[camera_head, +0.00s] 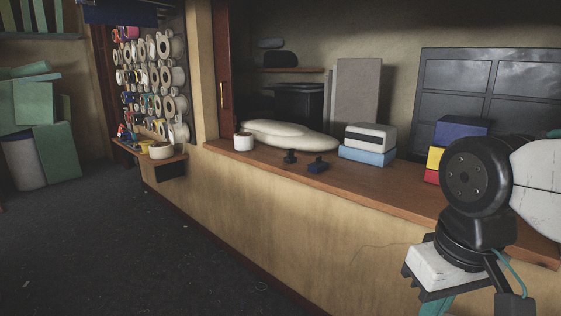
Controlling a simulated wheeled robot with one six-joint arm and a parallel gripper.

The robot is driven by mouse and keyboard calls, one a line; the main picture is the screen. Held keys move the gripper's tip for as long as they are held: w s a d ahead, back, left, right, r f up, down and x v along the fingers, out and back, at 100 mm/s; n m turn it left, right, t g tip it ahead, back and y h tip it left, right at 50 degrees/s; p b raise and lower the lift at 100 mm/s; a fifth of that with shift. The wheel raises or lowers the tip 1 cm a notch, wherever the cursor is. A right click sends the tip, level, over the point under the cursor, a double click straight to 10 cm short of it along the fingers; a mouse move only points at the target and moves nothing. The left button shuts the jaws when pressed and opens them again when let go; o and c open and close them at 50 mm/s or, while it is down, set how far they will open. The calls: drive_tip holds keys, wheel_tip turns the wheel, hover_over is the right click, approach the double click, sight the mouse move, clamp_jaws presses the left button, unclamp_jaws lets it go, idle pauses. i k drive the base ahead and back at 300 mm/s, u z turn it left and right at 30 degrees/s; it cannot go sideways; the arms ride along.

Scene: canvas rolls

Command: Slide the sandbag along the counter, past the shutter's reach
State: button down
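The end of my arm, with my gripper (450,268), shows only in part at the lower right, in front of the counter and well away from the bag. Its lower end is cut off by the frame, so I cannot see the fingertips. A dark red upright panel with a brass handle (223,80) stands at the counter's left end; I cannot tell if it is the shutter.
A white roll (243,142) stands left of the bag. Two small dark items (318,166) lie in front of it. Stacked boxes (368,146) stand to its right, with coloured boxes further right. A rack of rolls (155,75) is at left. The dark floor (120,235) is mostly clear.

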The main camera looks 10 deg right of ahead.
sight(317, 167)
drive_tip(key=u, duration=0.8)
drive_tip(key=i, duration=3.05)
drive_tip(key=z, duration=1)
drive_tip(key=i, duration=0.8)
drive_tip(key=z, duration=0.5)
